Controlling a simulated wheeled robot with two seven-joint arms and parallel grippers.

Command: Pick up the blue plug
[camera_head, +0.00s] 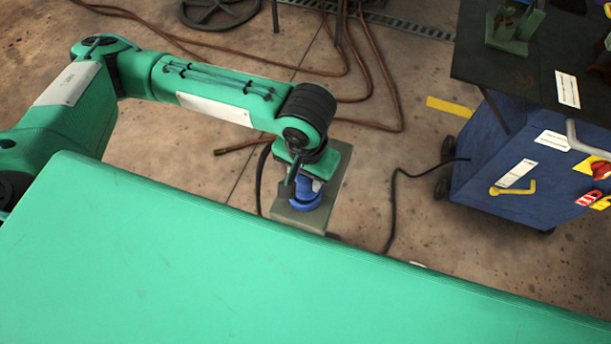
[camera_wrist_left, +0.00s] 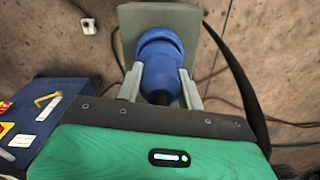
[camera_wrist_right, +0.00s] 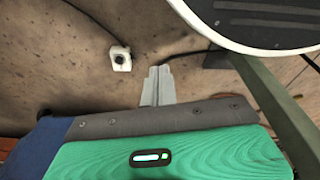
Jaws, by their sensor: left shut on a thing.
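The blue plug (camera_head: 305,201) is at the grey-green stand (camera_head: 328,208), seen from above in the head view. My left gripper (camera_head: 299,190) is over the stand with its fingers on the plug. In the left wrist view the plug (camera_wrist_left: 160,65) sits between the two fingers of my left gripper (camera_wrist_left: 160,88), which are shut on it. The stand's flat top (camera_wrist_left: 132,18) shows behind the plug. I cannot tell whether the plug touches it. My right gripper (camera_wrist_right: 158,84) has its fingers together with nothing between them, and is out of the head view.
A blue wheeled cabinet (camera_head: 500,165) stands to the right, by a dark table (camera_head: 530,70). Cables and hoses (camera_head: 385,75) lie on the floor. A white socket-like box (camera_wrist_right: 120,58) and a round white-rimmed top (camera_wrist_right: 185,12) show in the right wrist view.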

